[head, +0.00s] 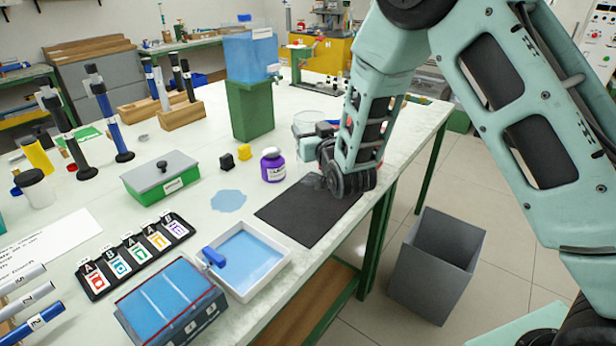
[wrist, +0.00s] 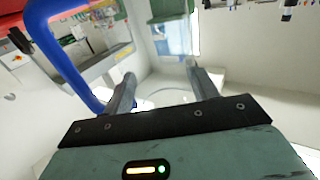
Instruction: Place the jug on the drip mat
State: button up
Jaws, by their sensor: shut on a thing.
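The drip mat (head: 297,222) is a flat black rectangle at the table's right front edge, in the head view. The jug (head: 318,116) looks clear, and only its pale rim and upper part show behind my wrist. My gripper (wrist: 160,88) is shut on the jug; its two grey fingers stand apart around something nearly see-through in the wrist view. In the head view my wrist hangs over the mat's far end, and the jug is beyond that end. The jug's base is hidden, so I cannot tell whether it touches the table.
A purple-labelled bottle (head: 272,165) stands just left of the mat's far end. A blue tank (head: 251,55) sits on a green stand (head: 250,108) behind. A white tray (head: 246,262) of blue liquid lies near left, beside a blue puddle (head: 228,200). A grey bin (head: 436,268) stands on the floor.

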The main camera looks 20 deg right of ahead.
aim_at(316, 166)
notch_tip(316, 166, down, 8)
jog(key=shift+f+p, duration=0.1)
jog(key=shift+p, duration=0.4)
jog(key=shift+f, duration=0.1)
jog(key=o, duration=1.5)
jog(key=shift+o, duration=0.2)
